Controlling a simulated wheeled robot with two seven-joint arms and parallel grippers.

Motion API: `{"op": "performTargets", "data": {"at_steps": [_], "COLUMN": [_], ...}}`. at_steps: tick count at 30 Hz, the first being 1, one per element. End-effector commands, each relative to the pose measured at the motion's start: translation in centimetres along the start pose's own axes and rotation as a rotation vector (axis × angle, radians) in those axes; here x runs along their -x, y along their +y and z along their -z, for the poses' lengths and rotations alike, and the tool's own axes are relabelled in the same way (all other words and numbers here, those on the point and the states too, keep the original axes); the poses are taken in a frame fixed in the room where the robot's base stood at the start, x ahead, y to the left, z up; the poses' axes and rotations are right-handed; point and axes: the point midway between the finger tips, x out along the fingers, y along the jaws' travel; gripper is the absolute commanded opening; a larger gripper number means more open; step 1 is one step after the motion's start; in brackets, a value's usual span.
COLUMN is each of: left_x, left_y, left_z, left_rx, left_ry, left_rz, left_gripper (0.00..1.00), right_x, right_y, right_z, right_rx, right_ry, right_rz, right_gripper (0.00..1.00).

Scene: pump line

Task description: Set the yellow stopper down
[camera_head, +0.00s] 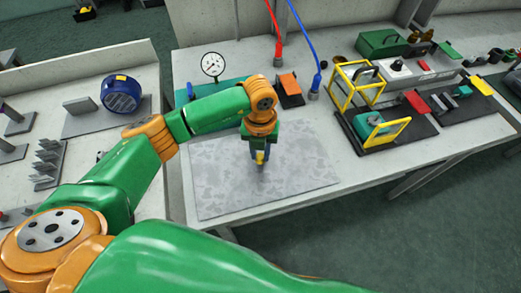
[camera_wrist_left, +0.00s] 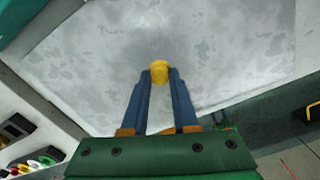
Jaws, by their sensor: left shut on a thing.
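The yellow stopper (camera_wrist_left: 159,71) is between the fingertips of my left gripper (camera_wrist_left: 160,82) in the left wrist view. In the head view my left gripper (camera_head: 261,157) points down at the grey mottled mat (camera_head: 220,195) on the table, with a bit of the yellow stopper (camera_head: 260,157) showing at its fingers. The left gripper is shut on the stopper. I cannot tell whether the stopper touches the mat. The mat also fills the upper part of the left wrist view (camera_wrist_left: 90,60). My right gripper is not in view.
A pressure gauge (camera_head: 212,65) and an orange-topped block (camera_head: 289,88) stand behind the mat. A yellow frame (camera_head: 387,134) stands to its right, a blue round device (camera_head: 121,94) on the left table. The mat around the gripper is bare.

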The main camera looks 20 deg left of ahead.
Motion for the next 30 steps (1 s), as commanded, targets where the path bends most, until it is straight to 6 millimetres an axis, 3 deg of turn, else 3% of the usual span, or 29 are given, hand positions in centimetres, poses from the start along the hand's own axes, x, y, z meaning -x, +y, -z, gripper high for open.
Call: {"op": "performTargets", "data": {"at_steps": [11, 12, 15, 26, 30], "left_x": [-1.0, -1.0, -0.9, -0.2, 2.6], "left_y": [-0.1, -0.1, -0.1, -0.1, -0.2], "left_z": [0.0, 0.0, 0.0, 0.0, -0.1], "left_rx": [-0.001, -0.001, -0.001, -0.001, -0.002], "left_ry": [-0.001, -0.001, -0.001, -0.002, -0.008], "left_rz": [0.002, 0.002, 0.002, 0.003, 0.005], "left_gripper": [0.00, 0.33, 0.57, 0.57, 0.57], "right_x": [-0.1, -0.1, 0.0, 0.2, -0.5], "right_y": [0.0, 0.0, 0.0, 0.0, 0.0], "right_z": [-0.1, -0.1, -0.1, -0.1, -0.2], "right_rx": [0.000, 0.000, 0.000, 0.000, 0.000], "right_ry": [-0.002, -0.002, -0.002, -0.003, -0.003], "right_rz": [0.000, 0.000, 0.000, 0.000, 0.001], "right_gripper": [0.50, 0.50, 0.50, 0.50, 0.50]}}
